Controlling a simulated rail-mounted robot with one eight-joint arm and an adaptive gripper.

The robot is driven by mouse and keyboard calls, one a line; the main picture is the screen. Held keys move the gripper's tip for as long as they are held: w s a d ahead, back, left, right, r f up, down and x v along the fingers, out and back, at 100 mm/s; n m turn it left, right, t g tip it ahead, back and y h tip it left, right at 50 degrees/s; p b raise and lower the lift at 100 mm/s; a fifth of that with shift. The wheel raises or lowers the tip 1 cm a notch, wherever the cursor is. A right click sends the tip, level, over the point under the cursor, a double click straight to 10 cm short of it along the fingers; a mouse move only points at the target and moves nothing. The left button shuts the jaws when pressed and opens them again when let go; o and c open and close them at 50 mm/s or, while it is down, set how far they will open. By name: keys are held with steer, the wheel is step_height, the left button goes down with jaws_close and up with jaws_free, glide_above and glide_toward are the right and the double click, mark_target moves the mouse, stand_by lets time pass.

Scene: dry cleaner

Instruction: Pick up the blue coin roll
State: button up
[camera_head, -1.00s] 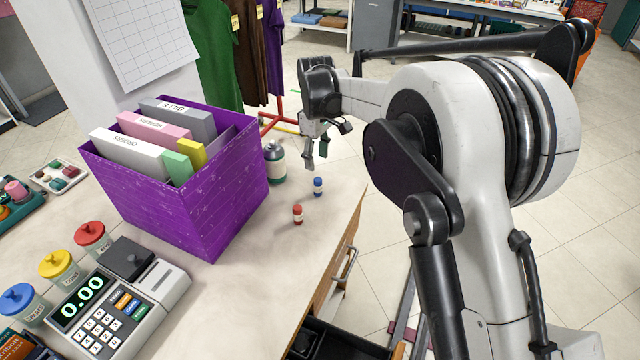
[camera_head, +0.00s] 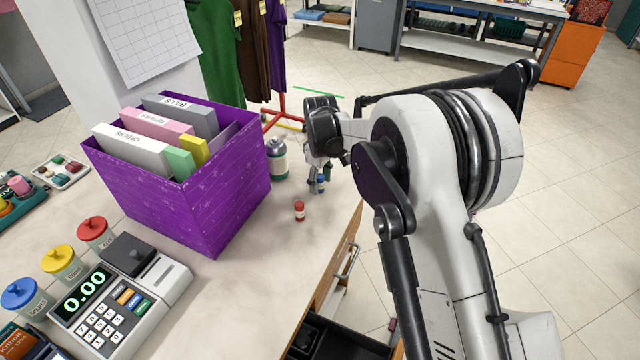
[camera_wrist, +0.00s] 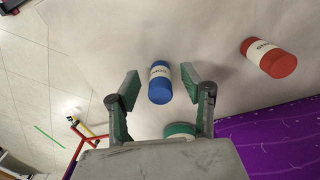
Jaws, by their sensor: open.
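The blue coin roll (camera_head: 321,183) stands upright on the counter and has a pale label band. In the wrist view the blue coin roll (camera_wrist: 160,82) shows between the fingertips of my gripper (camera_wrist: 160,85), with a gap on each side. My gripper is open and empty. In the head view my gripper (camera_head: 318,178) is low over the counter at the blue roll and partly covers it. A red coin roll (camera_head: 299,210) stands nearer the camera, and it also shows at the upper right of the wrist view (camera_wrist: 269,58).
A purple box (camera_head: 205,205) of folders stands left of the rolls. A bottle with a green lower part (camera_head: 277,160) stands close behind the blue roll. A cash register (camera_head: 120,290) and lidded jars are at the front left. The counter's edge runs just right of the rolls.

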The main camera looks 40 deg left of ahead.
steer(key=shift+c, duration=0.2)
jaws_close()
steer(key=shift+r, duration=0.2)
